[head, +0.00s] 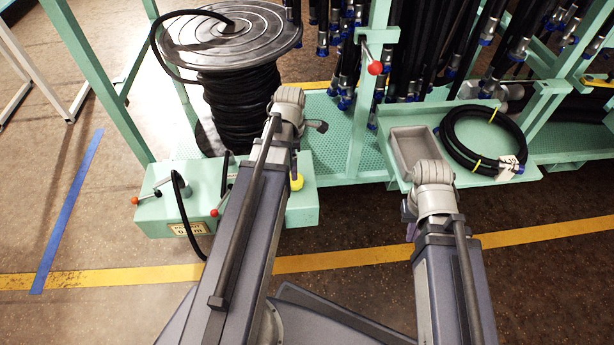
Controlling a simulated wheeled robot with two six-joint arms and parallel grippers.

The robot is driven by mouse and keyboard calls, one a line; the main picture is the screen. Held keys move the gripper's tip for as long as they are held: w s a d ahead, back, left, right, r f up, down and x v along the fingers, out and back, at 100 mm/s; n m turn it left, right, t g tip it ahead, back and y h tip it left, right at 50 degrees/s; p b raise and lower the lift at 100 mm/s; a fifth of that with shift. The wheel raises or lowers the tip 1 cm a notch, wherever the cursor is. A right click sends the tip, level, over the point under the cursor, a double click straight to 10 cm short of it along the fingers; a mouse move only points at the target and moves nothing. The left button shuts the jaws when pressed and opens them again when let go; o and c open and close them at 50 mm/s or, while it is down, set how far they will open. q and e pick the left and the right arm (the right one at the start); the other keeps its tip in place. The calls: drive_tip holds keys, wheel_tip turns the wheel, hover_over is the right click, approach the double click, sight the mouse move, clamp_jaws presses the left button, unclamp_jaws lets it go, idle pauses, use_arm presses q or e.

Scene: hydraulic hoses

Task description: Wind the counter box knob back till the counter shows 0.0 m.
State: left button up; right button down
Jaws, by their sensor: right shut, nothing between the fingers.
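The mint-green counter box (302,208) stands in front of the hose reel, partly behind my left arm. Its small display plate (188,229) is on the front face at the left; the figures are too small to read surely. A yellow knob (297,183) shows at the box's right end, beside my left forearm. My left wrist is above the box; its gripper (295,165) is mostly hidden by the arm, just by the knob, and I cannot tell whether it touches. My right gripper (410,229) is shut and empty, mostly hidden beside its wrist, in front of the grey tray.
A reel of black hose (240,100) stands behind the box. Red-tipped levers (214,213) and a black hose loop rise at its left. A grey tray (408,150) and a coiled hose (455,158) lie on the shelf at right. Hoses hang behind.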

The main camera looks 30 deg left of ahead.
use_arm(q)
wheel_tip(320, 180, down, 8)
drive_tip(key=b, duration=0.7)
drive_tip(key=shift+r+b, duration=0.1)
drive_tip(key=shift+b, duration=0.3)
drive_tip(key=shift+r, duration=0.1)
drive_tip(key=c, duration=1.3)
